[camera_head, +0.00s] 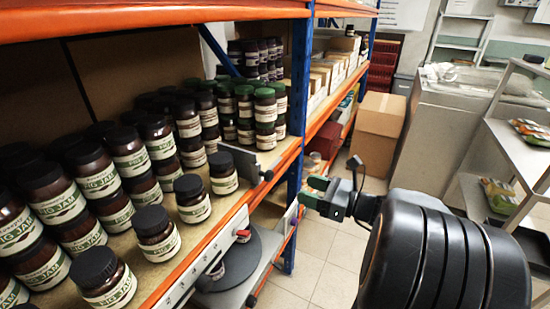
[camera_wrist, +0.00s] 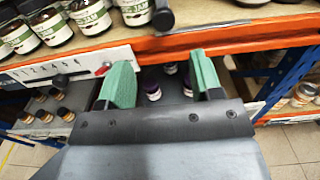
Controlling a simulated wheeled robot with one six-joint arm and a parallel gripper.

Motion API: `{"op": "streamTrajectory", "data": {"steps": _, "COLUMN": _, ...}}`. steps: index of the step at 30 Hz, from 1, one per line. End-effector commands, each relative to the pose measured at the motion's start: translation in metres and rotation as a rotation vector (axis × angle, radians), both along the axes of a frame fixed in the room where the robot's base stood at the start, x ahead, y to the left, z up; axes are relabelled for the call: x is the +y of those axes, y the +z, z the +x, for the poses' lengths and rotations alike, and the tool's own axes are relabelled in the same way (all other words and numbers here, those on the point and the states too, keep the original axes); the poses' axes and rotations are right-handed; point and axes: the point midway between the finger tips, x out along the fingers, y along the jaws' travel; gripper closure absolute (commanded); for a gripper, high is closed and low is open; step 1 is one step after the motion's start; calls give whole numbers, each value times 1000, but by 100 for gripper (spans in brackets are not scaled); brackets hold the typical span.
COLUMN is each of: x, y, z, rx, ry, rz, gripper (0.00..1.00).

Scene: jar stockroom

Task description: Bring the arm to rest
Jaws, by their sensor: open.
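My gripper (camera_head: 313,191) is at the right of the shelf in the head view, in the aisle beside the orange front beam (camera_head: 246,202). In the wrist view its two green fingers (camera_wrist: 158,84) stand wide apart with nothing held between them. Past the fingers, lower down, a small dark-lidded jar (camera_wrist: 152,91) shows on a grey surface, apart from them. My arm reaches in from the right of the head view, with its large black link nearest the camera.
Many dark-lidded jam jars (camera_head: 99,176) crowd the left shelf, some near its front edge. A blue upright (camera_head: 297,130) stands close behind the gripper. A cardboard box (camera_head: 379,125) stands on the floor beyond. A white shelf rack (camera_head: 520,155) is at right. Tiled floor (camera_head: 318,270) between is clear.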

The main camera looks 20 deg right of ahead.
Motion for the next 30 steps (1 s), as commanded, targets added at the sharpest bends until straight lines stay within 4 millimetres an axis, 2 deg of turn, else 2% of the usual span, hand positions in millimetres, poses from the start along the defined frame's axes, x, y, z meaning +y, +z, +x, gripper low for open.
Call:
{"op": "streamTrajectory", "data": {"steps": 5, "x": -1, "y": -1, "z": 1, "rx": -19, "ry": -6, "rz": -30, "gripper": 41}}
{"op": "streamTrajectory", "data": {"steps": 8, "x": 1, "y": -22, "z": -2, "rx": -12, "ry": 17, "rz": -187, "gripper": 41}}
{"op": "streamTrajectory", "data": {"steps": 11, "x": 6, "y": -57, "z": -18, "rx": 25, "ry": 118, "rz": -438, "gripper": 41}}
{"op": "streamTrajectory", "data": {"steps": 13, "x": 17, "y": -76, "z": -34, "rx": 26, "ry": 261, "rz": -667, "gripper": 41}}
{"op": "streamTrajectory", "data": {"steps": 15, "x": 27, "y": -91, "z": -51, "rx": -5, "ry": 449, "rz": -915, "gripper": 41}}
{"op": "streamTrajectory", "data": {"steps": 18, "x": 33, "y": -101, "z": -73, "rx": -103, "ry": 748, "rz": -1258, "gripper": 41}}
{"op": "streamTrajectory", "data": {"steps": 21, "x": 34, "y": -96, "z": -84, "rx": -258, "ry": 1045, "rz": -1573, "gripper": 41}}
{"op": "streamTrajectory", "data": {"steps": 24, "x": 38, "y": -78, "z": -86, "rx": -447, "ry": 1301, "rz": -1844, "gripper": 41}}
{"op": "streamTrajectory", "data": {"steps": 27, "x": 49, "y": -59, "z": -83, "rx": -597, "ry": 1446, "rz": -2008, "gripper": 41}}
{"op": "streamTrajectory", "data": {"steps": 30, "x": 66, "y": -45, "z": -84, "rx": -705, "ry": 1502, "rz": -2071, "gripper": 41}}
